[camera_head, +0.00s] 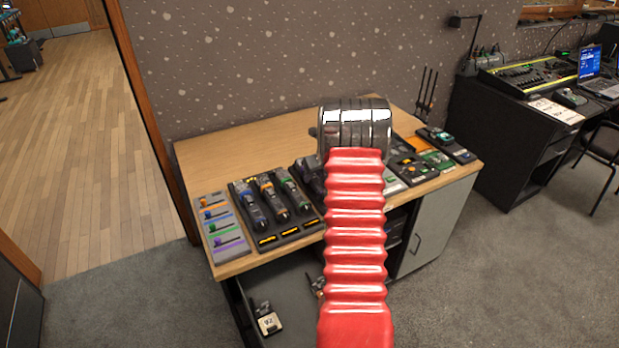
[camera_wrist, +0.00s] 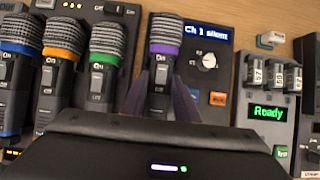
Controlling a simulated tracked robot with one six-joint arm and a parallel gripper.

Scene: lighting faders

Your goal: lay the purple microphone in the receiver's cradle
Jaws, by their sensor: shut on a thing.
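The purple microphone (camera_wrist: 165,64) has a grey mesh head and a purple ring, and shows in the wrist view with its head away from me. My gripper (camera_wrist: 162,100) is shut on its dark body, one finger on each side. The receiver (camera_wrist: 206,80), with a blue screen reading "Ch 1 silent", a white knob and an orange button, is just right of and behind the microphone. I cannot see its cradle, or tell whether the microphone touches the receiver. In the head view my arm hides most of this spot.
A box reading "Ready" (camera_wrist: 268,112) is on the right. A fader panel (camera_head: 222,228) lies at the desk's left end. The desk's back left is clear.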

